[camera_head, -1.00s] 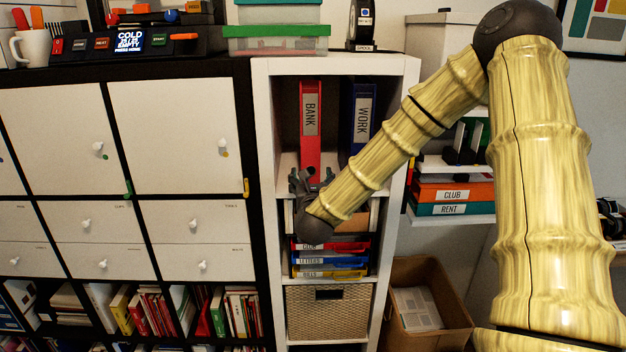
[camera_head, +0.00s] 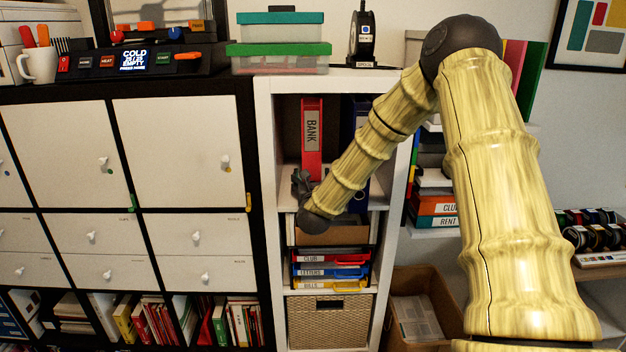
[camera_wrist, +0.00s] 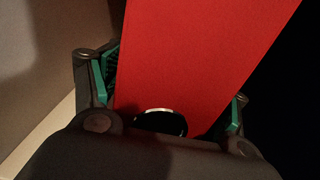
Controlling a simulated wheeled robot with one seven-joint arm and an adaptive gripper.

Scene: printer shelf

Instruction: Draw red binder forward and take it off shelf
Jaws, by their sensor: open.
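The red binder (camera_head: 312,142), labelled BANK, stands upright in the upper compartment of the white shelf (camera_head: 264,190). My gripper (camera_head: 301,182) is at the foot of the binder, in front of its spine. In the wrist view the red binder (camera_wrist: 195,60) fills the middle, with a dark finger hole low on its spine. My gripper's open fingers (camera_wrist: 170,90) with green pads lie one to each side of the binder's lower spine. The left pad is close to the binder's edge; whether either pad touches it I cannot tell.
A blue binder (camera_head: 361,115) stands to the right, partly hidden by my arm. Below are letter trays (camera_head: 330,271) and a woven basket (camera_head: 328,321). Plastic boxes (camera_head: 280,50) sit on top of the shelf. The shelf's left wall is close beside the gripper.

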